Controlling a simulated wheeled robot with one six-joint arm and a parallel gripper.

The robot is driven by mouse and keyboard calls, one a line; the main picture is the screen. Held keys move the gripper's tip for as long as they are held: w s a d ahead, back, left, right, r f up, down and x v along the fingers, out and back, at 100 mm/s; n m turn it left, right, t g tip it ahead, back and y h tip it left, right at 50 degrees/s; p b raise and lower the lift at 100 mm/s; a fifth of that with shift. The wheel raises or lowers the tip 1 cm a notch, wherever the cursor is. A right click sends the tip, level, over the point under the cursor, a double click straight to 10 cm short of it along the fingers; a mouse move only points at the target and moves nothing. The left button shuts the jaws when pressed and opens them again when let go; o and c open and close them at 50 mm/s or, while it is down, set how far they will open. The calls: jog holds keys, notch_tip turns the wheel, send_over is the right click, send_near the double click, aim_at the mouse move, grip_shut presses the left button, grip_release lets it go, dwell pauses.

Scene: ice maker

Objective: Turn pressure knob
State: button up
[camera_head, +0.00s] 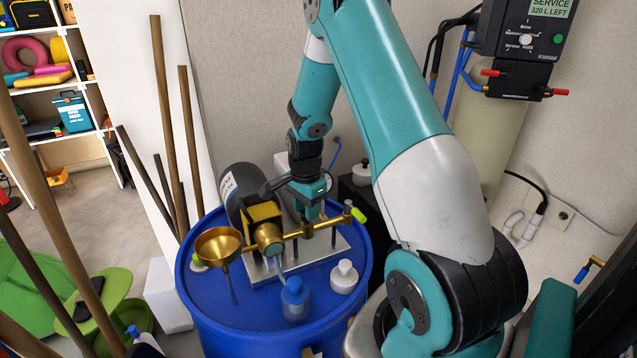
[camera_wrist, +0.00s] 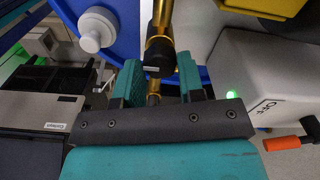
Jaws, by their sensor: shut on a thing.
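The black pressure knob (camera_wrist: 160,52) sits on a brass pipe and shows between my gripper's teal fingers in the wrist view. My gripper (camera_wrist: 159,70) is shut on it, one finger on each side. In the head view my gripper (camera_head: 308,208) reaches down from behind to the brass pipe assembly (camera_head: 300,235) above the blue drum. There the gripper hides most of the knob, and I cannot tell its turn angle.
A white box (camera_wrist: 265,80) marked OFF stands close at right in the wrist view. Wooden poles lean at left.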

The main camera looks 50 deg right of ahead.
jog(key=o, duration=0.6)
notch_tip(320, 180, up, 6)
jog(key=p, duration=0.4)
jog(key=shift+r+p, duration=0.1)
jog(key=shift+p, duration=0.25)
